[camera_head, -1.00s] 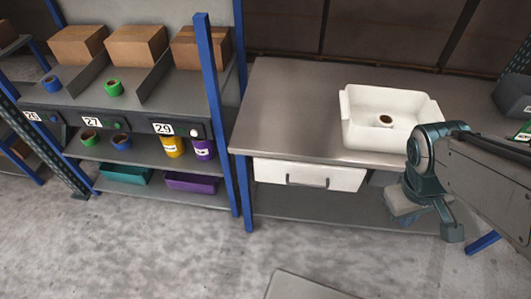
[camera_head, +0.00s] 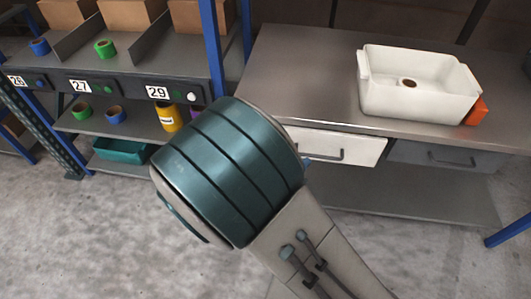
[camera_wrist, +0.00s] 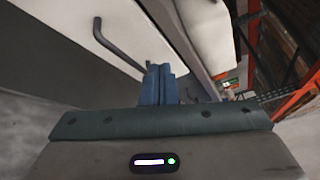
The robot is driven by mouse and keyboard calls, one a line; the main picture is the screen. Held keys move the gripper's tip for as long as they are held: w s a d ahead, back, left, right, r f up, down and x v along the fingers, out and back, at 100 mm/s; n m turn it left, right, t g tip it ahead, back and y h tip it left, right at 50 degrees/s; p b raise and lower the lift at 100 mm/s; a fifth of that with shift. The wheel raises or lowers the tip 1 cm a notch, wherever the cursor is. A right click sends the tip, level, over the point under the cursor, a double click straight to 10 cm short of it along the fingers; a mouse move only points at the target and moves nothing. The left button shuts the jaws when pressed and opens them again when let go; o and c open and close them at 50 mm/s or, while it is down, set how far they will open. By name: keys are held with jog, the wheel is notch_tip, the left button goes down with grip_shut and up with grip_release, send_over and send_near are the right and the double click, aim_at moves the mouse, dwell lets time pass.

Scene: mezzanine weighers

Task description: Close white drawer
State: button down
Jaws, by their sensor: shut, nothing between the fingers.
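The white drawer (camera_head: 360,150) sits under the grey workbench, with a dark bar handle on its front. My arm hides its left part in the head view. How far it stands out from the bench cannot be judged clearly. In the wrist view the white drawer front (camera_wrist: 72,22) and its handle (camera_wrist: 118,48) fill the upper left. My gripper (camera_wrist: 160,84) has its blue fingers together and empty, close to the drawer front and beside the handle's lower end. Whether the fingertips touch the front cannot be told.
A white basin-like bin (camera_head: 420,100) stands on the workbench (camera_head: 300,75), with an orange item (camera_head: 477,110) beside it. A grey drawer (camera_head: 445,157) is right of the white one. A blue-posted shelf (camera_head: 212,50) with tapes and boxes stands left.

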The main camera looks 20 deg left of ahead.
jog(key=s+a+f+n+t+y+b, duration=0.1)
jog(key=s+a+f+n+y, duration=0.2)
jog(key=a+n+y, duration=0.15)
jog(key=s+a+f+n+y+b, duration=0.1)
jog(key=s+a+f+n+y, duration=0.1)
jog(key=a+f+n+y, duration=0.3)
jog(key=w+a+r+b, duration=0.1)
jog(key=w+a, duration=0.1)
jog(key=w, duration=0.4)
jog(key=w+a+n+h+b, duration=0.1)
jog(key=w+a, duration=0.1)
jog(key=w, duration=0.5)
jog(key=shift+r+b, duration=0.4)
jog(key=shift+a+h, duration=0.1)
jog(key=shift+h, duration=0.15)
jog(key=shift+p+x, duration=0.95)
jog(key=shift+x, duration=1.1)
jog(key=shift+a+r, duration=0.1)
jog(key=shift+r, duration=0.2)
